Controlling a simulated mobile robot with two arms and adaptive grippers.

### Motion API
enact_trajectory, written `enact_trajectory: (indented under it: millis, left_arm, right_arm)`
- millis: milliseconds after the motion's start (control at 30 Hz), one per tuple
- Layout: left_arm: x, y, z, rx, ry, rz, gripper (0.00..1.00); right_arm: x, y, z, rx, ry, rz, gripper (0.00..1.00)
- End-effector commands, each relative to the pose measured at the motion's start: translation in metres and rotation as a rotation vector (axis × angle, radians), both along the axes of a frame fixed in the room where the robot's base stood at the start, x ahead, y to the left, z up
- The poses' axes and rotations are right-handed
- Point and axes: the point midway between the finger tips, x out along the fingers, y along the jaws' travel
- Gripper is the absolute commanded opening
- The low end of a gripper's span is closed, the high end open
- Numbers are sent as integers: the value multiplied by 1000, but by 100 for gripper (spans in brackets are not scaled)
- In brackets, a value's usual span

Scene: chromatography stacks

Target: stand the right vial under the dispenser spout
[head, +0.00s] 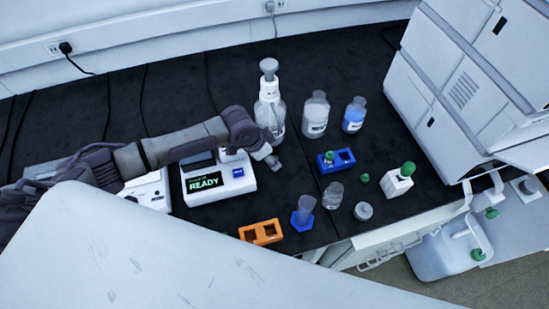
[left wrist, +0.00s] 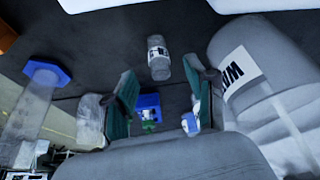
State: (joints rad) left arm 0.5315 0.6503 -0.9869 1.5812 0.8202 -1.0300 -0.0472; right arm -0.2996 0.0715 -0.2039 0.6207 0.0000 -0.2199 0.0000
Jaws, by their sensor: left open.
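A clear bottle with a grey-topped white pump dispenser (head: 269,88) stands at the centre back of the bench; its spout is too small to make out. A green-capped vial (head: 329,156) stands in the left hole of a blue two-hole rack (head: 346,158); the right hole looks empty. My left gripper (head: 272,162) hangs in front of the dispenser bottle, left of the rack. In the left wrist view its green-padded fingers (left wrist: 163,100) are apart with nothing held. The blue rack (left wrist: 149,100) shows farther off between them. My right gripper is not in view.
An orange rack (head: 261,232), a cylinder on a blue base (head: 303,214), a small jar (head: 333,195) and a grey-capped item (head: 363,211) are near the front edge. A green cap (head: 365,178) and a white green-topped block (head: 398,183) lie right of the rack. Two bottles (head: 315,116) (head: 354,115) stand behind.

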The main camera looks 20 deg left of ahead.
Motion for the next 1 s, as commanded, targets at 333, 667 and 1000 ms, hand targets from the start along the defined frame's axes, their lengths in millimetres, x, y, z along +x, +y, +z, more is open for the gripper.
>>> enact_trajectory:
  millis: [333, 667, 1000]
  left_arm:
    - [10, -11, -34, -1, -1, 0, 56]
    - [11, -11, -36, 0, -1, -1, 56]
    - [11, -11, -36, -1, -1, 0, 0]
  right_arm:
    - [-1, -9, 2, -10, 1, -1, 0]
    - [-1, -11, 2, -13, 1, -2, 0]
    - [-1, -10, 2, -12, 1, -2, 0]
